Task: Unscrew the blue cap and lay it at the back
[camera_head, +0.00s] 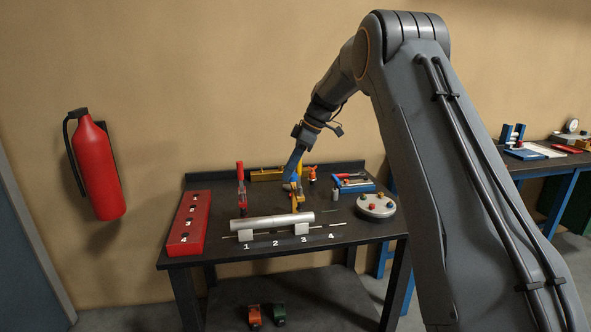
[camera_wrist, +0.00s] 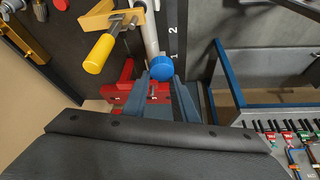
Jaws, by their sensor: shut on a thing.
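My gripper (camera_head: 287,179) is above the back part of the bench in the head view, pointing down and a little left. In the wrist view my gripper (camera_wrist: 162,82) is shut on the blue cap (camera_wrist: 161,67), which sits between its fingertips. The silver tube (camera_head: 265,222) lies across pale blocks at the front of the bench. It also shows behind the cap in the wrist view (camera_wrist: 150,35). In the head view the gripper is clear of the tube's left end, and the cap cannot be made out there.
A red numbered rack (camera_head: 174,246) lies at the left edge. A red clamp (camera_head: 240,186) stands behind the tube. A yellow-handled clamp (camera_wrist: 100,53) shows beside the tube. A yellow tool (camera_head: 265,175) lies at the back edge. A round grey device (camera_head: 375,207) and a blue tray (camera_head: 355,187) stand right.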

